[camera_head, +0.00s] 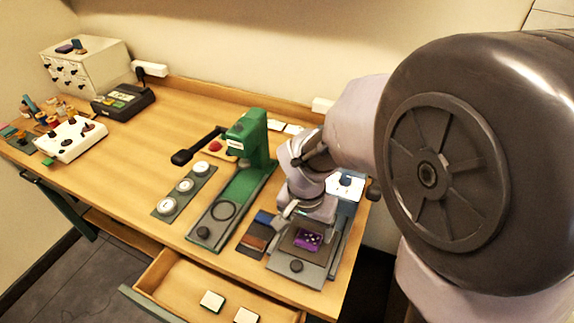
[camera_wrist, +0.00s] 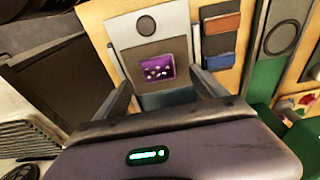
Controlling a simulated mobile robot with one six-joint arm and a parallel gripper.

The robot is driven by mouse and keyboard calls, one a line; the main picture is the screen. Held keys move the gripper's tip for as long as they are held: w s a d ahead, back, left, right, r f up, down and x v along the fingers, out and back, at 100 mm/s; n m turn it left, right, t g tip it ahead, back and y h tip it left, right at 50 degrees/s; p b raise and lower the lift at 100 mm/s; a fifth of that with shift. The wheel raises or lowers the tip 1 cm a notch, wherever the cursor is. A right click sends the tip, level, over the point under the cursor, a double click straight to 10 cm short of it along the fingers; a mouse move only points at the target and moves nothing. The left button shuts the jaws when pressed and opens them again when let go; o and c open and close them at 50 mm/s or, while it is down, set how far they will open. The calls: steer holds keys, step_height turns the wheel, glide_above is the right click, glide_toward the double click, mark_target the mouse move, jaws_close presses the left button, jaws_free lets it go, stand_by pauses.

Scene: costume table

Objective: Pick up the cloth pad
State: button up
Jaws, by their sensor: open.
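The cloth pad is a small purple square with pale spots (camera_head: 308,239). It lies on a dark plate of the grey device at the right end of the table. It also shows near the top middle of the wrist view (camera_wrist: 158,69). My gripper (camera_head: 303,219) is over the back part of that device, close to the pad. In the wrist view my gripper's (camera_wrist: 160,82) two fingers are apart, one to each side below the pad, with nothing between them. The height of the fingertips over the plate is hard to tell.
Blue and brown pads (camera_head: 256,237) lie left of the device. A green press (camera_head: 240,170) with a black lever stands farther left. An open drawer (camera_head: 185,270) with two white pads sticks out in front. The table's middle left is clear.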

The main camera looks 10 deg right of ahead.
mark_target(309, 238)
steer(key=f+b, duration=0.1)
steer(key=f, duration=0.2)
steer(key=d+f+b, duration=0.1)
steer(key=f, duration=0.1)
steer(key=shift+w+f+b, duration=0.15)
steer(key=shift+w+b, duration=0.15)
steer(key=shift+b, duration=0.05)
steer(key=c, duration=1.4)
steer(key=shift+r, duration=0.2)
steer(key=shift+c, duration=0.2)
